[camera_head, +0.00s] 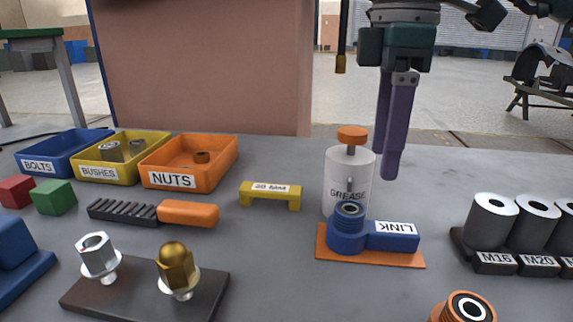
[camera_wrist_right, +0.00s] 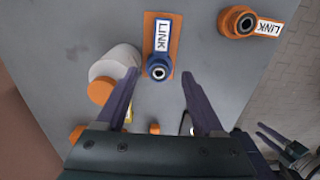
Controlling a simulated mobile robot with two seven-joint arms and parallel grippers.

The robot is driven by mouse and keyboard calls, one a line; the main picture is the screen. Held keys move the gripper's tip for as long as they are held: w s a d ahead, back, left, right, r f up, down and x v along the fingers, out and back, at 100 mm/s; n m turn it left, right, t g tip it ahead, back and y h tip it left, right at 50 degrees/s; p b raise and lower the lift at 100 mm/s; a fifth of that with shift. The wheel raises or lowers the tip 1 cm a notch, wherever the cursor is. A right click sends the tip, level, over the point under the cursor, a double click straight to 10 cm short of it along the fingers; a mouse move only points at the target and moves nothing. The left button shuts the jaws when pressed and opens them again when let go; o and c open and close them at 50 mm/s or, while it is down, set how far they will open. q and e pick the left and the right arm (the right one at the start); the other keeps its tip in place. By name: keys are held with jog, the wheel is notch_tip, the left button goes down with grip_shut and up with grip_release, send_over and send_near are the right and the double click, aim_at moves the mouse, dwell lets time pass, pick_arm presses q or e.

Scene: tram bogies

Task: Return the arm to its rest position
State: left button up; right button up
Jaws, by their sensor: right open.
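My right gripper (camera_head: 389,176) hangs from the top of the head view, fingers pointing down, just right of the white grease can (camera_head: 338,174). In the wrist view its two purple fingers (camera_wrist_right: 160,78) stand wide apart with nothing between them. The blue link part (camera_wrist_right: 158,68) lies beyond the fingertips. I cannot tell how far the nearer finger is from the can. My left gripper is not in the head view.
The blue link part stands on an orange plate (camera_head: 330,256). Grey sockets (camera_head: 490,220) stand at right, and an orange ring part (camera_head: 463,310) at the front edge. Labelled bins (camera_head: 205,178), a yellow gauge (camera_head: 271,194) and a dark bolt plate (camera_head: 140,297) lie left.

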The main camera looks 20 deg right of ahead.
jog(key=shift+r, duration=0.75)
